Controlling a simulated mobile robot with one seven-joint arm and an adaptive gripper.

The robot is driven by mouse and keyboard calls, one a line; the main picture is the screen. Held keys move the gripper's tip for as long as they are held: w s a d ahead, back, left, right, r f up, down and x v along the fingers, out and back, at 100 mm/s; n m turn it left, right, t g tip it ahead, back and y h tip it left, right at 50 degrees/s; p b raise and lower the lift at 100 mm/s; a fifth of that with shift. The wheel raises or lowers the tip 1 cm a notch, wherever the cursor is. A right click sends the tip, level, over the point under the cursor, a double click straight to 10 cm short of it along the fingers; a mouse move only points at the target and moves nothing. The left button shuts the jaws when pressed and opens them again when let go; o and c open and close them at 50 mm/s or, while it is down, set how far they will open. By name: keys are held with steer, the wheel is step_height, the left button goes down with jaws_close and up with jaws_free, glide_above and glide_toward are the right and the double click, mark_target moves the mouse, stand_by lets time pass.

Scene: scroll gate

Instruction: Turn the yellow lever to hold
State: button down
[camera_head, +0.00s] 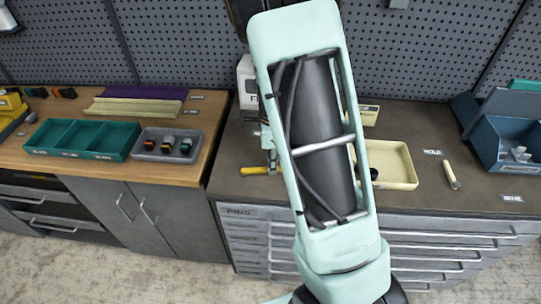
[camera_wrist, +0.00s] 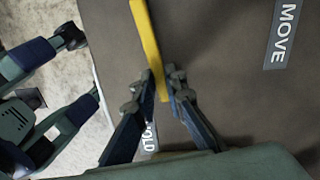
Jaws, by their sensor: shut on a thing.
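The yellow lever (camera_wrist: 147,37) runs down from the top edge of the wrist view, and its lower end lies between the fingertips of my gripper (camera_wrist: 160,88). My gripper is shut on the lever. A HOLD label (camera_wrist: 151,138) lies beyond the fingers and is partly covered by them. A MOVE label (camera_wrist: 284,32) is at the upper right. In the head view a yellow bar (camera_head: 256,170) shows just left of my arm; I cannot tell whether it is the same lever. My gripper is hidden in the head view.
A cream tray (camera_head: 391,163) and a pale cylinder (camera_head: 452,175) are right of my arm. A blue bin (camera_head: 507,140) stands at the far right. A teal tray (camera_head: 82,139) and grey tray (camera_head: 167,145) sit on the wooden bench at left.

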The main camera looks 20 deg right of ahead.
steer(key=shift+s+a+m+p, duration=0.25)
steer(key=shift+s+m+p, duration=0.35)
steer(key=shift+m, duration=0.4)
steer(key=shift+s, duration=0.1)
steer(key=c, duration=2)
jaws_free()
steer(key=shift+o, duration=0.2)
step_height(320, 180, up, 12)
